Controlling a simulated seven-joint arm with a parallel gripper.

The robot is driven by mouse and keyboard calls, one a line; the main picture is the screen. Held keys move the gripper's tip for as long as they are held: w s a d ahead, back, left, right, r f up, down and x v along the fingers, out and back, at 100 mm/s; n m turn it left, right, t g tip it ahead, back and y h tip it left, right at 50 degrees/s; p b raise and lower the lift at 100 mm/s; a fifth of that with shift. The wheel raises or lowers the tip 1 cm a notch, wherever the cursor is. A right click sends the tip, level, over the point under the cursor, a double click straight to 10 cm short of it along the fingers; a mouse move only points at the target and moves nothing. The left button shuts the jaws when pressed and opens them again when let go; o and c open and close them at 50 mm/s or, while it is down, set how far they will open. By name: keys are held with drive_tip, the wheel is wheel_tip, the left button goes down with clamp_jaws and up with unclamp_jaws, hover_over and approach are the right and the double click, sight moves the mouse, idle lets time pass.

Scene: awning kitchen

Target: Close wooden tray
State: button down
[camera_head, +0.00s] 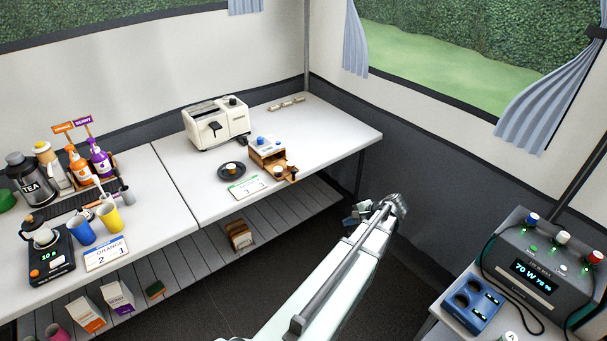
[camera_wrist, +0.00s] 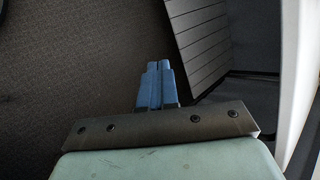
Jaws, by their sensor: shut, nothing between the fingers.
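A small wooden box (camera_head: 257,158) stands on the right-hand table. Its wooden tray (camera_head: 291,177) is pulled out toward the front table edge. Small items seem to sit in the tray, too small to make out. White and blue items sit on top of the box. My gripper (camera_head: 350,220) is in front of the table, to the right of and below the tray in the head view, apart from it. Its blue fingers (camera_wrist: 157,67) are together and empty in the wrist view, over the dark floor. The tray is not in the wrist view.
A dark plate (camera_head: 232,173) and a green-edged card (camera_head: 245,188) are left of the tray. A white toaster (camera_head: 216,122) stands behind. A slatted lower shelf (camera_head: 276,218) runs under the table; its slats (camera_wrist: 205,40) show in the wrist view.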

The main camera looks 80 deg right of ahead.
drive_tip(key=w+d+r+m+t+h, duration=0.1)
drive_tip(key=w+d+r+m+t, duration=0.2)
drive_tip(key=r, duration=0.4)
drive_tip(key=w+d+r+m+t+h, duration=0.1)
drive_tip(key=d+r+m+t, duration=0.2)
drive_tip(key=r+m+t, duration=0.25)
drive_tip(key=m, duration=0.3)
approach(289, 164)
drive_tip(key=w+a, duration=0.1)
drive_tip(key=a, duration=0.1)
drive_tip(key=w+a+r, duration=0.1)
drive_tip(key=w, duration=0.1)
drive_tip(key=shift+a, duration=0.35)
drive_tip(key=w+d, duration=0.6)
drive_tip(key=shift+w+d, duration=0.2)
drive_tip(key=shift+d, duration=0.2)
drive_tip(key=shift+w+d, duration=0.3)
drive_tip(key=shift+w, duration=0.1)
